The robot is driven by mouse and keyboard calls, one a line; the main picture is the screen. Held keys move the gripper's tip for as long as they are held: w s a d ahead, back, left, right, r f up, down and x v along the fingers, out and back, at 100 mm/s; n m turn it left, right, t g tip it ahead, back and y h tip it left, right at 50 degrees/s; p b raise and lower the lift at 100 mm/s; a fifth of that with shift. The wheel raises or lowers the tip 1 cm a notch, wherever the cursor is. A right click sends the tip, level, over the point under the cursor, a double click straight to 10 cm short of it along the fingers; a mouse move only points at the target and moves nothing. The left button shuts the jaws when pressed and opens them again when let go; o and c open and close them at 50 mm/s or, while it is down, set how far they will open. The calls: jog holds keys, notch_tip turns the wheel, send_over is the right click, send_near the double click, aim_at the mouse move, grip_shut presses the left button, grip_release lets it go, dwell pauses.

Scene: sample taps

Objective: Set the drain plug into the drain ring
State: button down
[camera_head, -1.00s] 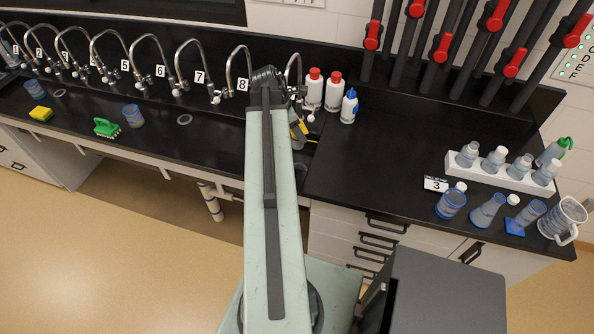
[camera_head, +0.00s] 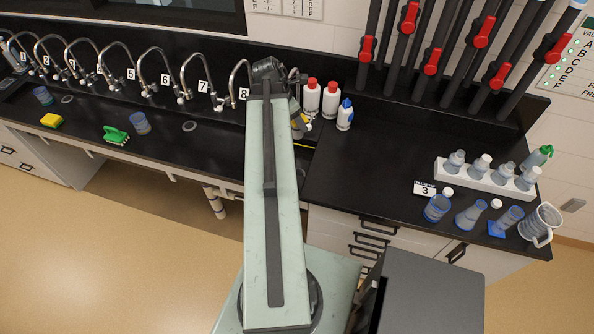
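Two flat grey rings that look like drain rings lie in the black sink counter: one (camera_head: 189,126) left of my arm and one (camera_head: 67,99) farther left. Part of my gripper (camera_head: 299,119) shows just right of my arm's far end, by the tap behind tap 8. My arm covers much of it, and its fingers are too small to read. A small yellow patch shows beside it; I cannot tell what it belongs to. I cannot make out a drain plug; the counter behind my arm is hidden.
Numbered taps (camera_head: 158,68) line the back wall. A yellow sponge (camera_head: 52,120), green brush (camera_head: 116,135) and blue beaker (camera_head: 140,123) stand left. Red-capped bottles (camera_head: 312,97) and a blue-capped bottle (camera_head: 345,115) stand close right of my gripper. Glassware (camera_head: 470,215) stands far right.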

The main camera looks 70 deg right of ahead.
notch_tip(320, 180, down, 25)
jog(key=b, duration=2.3)
jog(key=c, duration=0.8)
grip_release()
jog(key=shift+o, duration=0.2)
jog(key=shift+r, duration=0.1)
jog(key=shift+r+p, duration=0.25)
jog(key=shift+p, duration=0.05)
jog(key=p+v, duration=1.1)
jog(key=v, duration=0.1)
